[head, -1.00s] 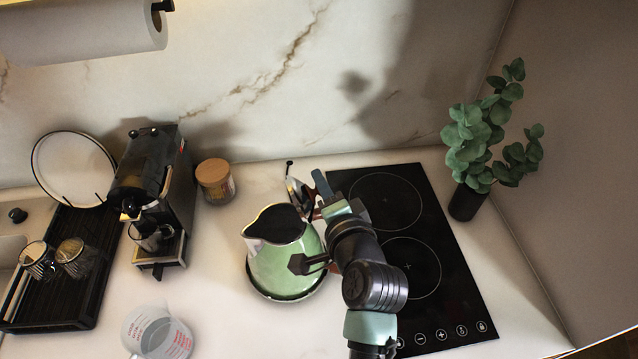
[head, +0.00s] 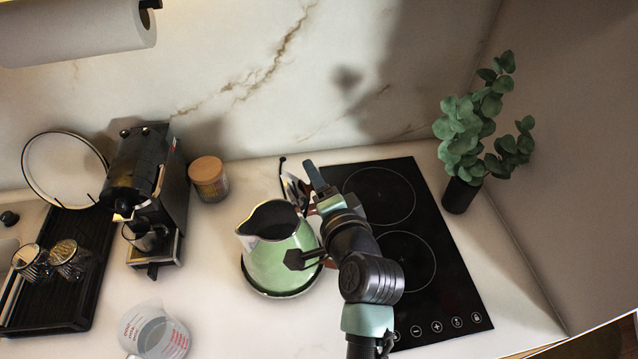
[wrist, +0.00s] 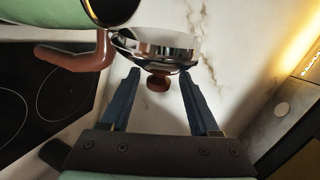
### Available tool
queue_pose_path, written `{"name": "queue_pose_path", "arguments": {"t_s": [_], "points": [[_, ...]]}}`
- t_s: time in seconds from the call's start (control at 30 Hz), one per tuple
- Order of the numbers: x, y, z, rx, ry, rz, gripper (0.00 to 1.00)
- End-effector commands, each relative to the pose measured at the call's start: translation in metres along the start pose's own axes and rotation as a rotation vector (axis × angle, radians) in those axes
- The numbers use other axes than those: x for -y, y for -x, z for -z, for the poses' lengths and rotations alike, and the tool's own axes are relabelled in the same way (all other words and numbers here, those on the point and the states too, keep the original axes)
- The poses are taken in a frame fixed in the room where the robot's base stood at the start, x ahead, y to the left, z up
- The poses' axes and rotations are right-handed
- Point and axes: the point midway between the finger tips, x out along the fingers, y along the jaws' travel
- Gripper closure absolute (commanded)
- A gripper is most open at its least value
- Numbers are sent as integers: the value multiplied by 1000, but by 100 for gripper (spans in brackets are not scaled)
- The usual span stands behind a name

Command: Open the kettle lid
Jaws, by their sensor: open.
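The green kettle (head: 276,264) stands on a round dark base on the counter, its dark mouth uncovered. Part of its green body (wrist: 45,12) and brown handle (wrist: 80,55) show in the wrist view. The shiny metal lid (wrist: 160,45) stands tilted away from the mouth at the rim, its brown knob (wrist: 158,83) facing my gripper. My gripper (wrist: 159,75) is open, its two blue fingers on either side of the knob with gaps showing. In the head view my gripper (head: 299,185) is behind and right of the kettle, and the lid is mostly hidden.
The black cooktop (head: 410,265) lies under and right of my arm. A plant in a dark vase (head: 459,194) stands at right. A coffee machine (head: 150,180), a lidded jar (head: 209,180), a measuring cup (head: 158,335) and a dark rack (head: 65,300) are at left.

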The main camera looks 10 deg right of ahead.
Motion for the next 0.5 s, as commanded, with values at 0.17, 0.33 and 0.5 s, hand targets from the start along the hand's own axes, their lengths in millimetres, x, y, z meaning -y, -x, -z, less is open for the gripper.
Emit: {"name": "queue_pose_path", "arguments": {"t_s": [0.17,0.33,0.5], "points": [[-2,10,0,-1,-1,0,38],[-3,36,0,-3,0,0,38],[-3,71,0,-3,0,0,38]]}}
